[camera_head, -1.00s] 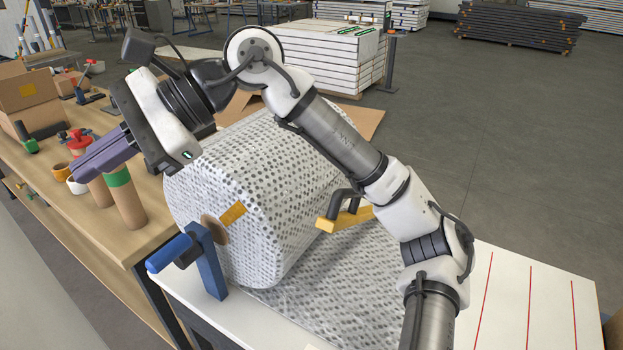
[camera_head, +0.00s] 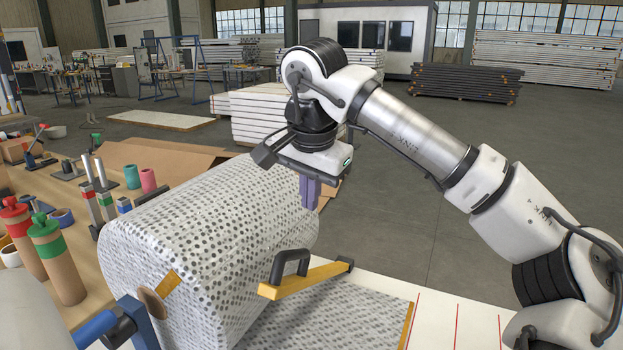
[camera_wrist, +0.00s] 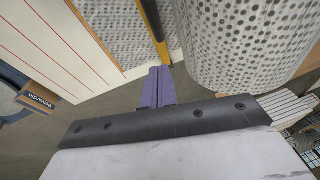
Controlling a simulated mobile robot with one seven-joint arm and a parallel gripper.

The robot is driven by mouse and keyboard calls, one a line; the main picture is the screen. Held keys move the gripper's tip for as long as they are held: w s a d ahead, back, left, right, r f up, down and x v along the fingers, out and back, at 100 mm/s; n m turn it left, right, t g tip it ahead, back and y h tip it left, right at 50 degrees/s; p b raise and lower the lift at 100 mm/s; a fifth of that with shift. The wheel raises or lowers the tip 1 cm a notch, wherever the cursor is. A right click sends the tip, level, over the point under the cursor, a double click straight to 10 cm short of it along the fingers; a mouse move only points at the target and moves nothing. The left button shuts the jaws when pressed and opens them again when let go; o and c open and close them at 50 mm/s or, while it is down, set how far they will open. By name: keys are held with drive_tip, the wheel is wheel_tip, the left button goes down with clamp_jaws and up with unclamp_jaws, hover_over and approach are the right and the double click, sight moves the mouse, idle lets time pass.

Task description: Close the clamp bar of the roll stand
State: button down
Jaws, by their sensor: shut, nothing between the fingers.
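The clamp bar (camera_head: 318,277) is a yellow bar with a black handle. It stands beside the roll, over the sheet, at a slant in the head view; I cannot tell its exact angle. Its yellow length also shows at the top of the wrist view (camera_wrist: 151,28). The dotted wrap roll (camera_head: 190,235) lies on the stand, and its sheet (camera_head: 335,318) runs out to the right. My gripper (camera_head: 310,207) is shut and empty, fingers pointing down, by the far end of the roll. In the wrist view its purple fingers (camera_wrist: 160,69) look close to the bar; contact is unclear.
A blue post and handle (camera_head: 135,322) stand at the roll's near end. The bench (camera_head: 88,300) at the left holds several tubes and tools. A white table with red lines (camera_head: 455,325) lies to the right. Open floor (camera_head: 440,235) lies beyond it.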

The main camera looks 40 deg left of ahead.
sight(300, 254)
drive_tip(key=f, duration=0.2)
drive_tip(key=s+f+p, duration=0.1)
drive_tip(key=f, duration=0.2)
drive_tip(key=a+f, duration=0.1)
drive_tip(key=f, duration=0.1)
drive_tip(key=shift+s+f+p, duration=0.2)
drive_tip(key=shift+f+p, duration=0.15)
drive_tip(key=shift+p, duration=0.05)
drive_tip(key=shift+f, duration=0.1)
